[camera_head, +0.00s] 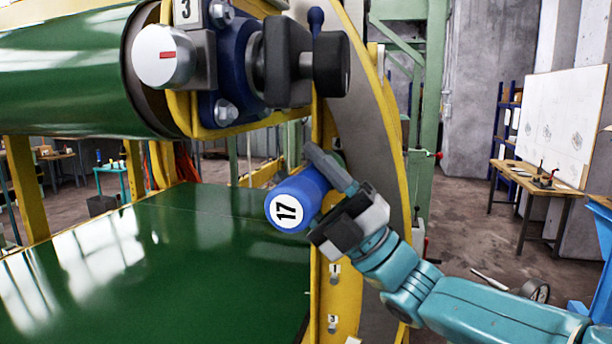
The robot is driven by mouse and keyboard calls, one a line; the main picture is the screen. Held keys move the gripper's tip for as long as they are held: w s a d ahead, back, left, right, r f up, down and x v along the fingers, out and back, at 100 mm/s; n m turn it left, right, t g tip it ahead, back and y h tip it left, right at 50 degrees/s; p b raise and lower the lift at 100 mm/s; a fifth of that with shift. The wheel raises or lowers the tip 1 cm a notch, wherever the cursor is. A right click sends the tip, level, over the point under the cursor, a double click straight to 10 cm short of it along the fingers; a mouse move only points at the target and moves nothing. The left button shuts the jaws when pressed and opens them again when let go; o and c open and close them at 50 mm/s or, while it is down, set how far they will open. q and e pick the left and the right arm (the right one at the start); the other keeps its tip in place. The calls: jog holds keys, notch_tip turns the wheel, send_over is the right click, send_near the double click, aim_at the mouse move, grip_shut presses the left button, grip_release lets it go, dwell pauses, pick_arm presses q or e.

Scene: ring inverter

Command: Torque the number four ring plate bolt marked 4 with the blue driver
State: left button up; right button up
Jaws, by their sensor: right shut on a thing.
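The blue driver (303,193) is a blue cylinder with a white round end marked 17. My right gripper (335,198) is shut on it, coming in from the lower right. The driver is tilted, its 17 end facing me, and its far end is hidden behind the gripper. It is in front of the yellow and grey ring plate (368,125); I cannot tell if it touches. Small tags on the lower yellow plate seem to read 1 (335,269) and 3 (333,321). A bolt marked 4 cannot be made out. My left gripper is not in view.
A blue clamp assembly (229,60) with a white knob (163,56), a black knob (331,64) and a tag 3 is above the driver. A green cylinder (65,72) is at upper left, a green flat surface (150,260) below. A workbench (540,180) stands far right.

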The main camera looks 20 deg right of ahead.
aim_at(314, 183)
jog(key=shift+w+d+r, duration=0.15)
jog(key=shift+w+d, duration=0.25)
jog(key=shift+w, duration=0.05)
dwell(1.0)
jog(key=shift+w+b, duration=0.1)
jog(key=shift+b, duration=0.3)
dwell(0.8)
jog(key=shift+s+a+b, duration=0.1)
jog(key=shift+s+b, duration=0.1)
jog(key=shift+b, duration=0.2)
jog(key=shift+s+a+f+b, duration=0.2)
jog(key=shift+s+a+b, duration=0.15)
jog(key=shift+s+b, duration=0.25)
jog(key=shift+s+a+b, duration=0.4)
jog(key=shift+s+b, duration=0.05)
jog(key=shift+s, duration=0.05)
jog(key=shift+s+a+b, duration=0.35)
jog(key=shift+s+b, duration=0.15)
jog(key=shift+b, duration=0.05)
jog(key=shift+s+a+r, duration=0.1)
jog(key=shift+s+a, duration=0.05)
jog(key=shift+s, duration=0.1)
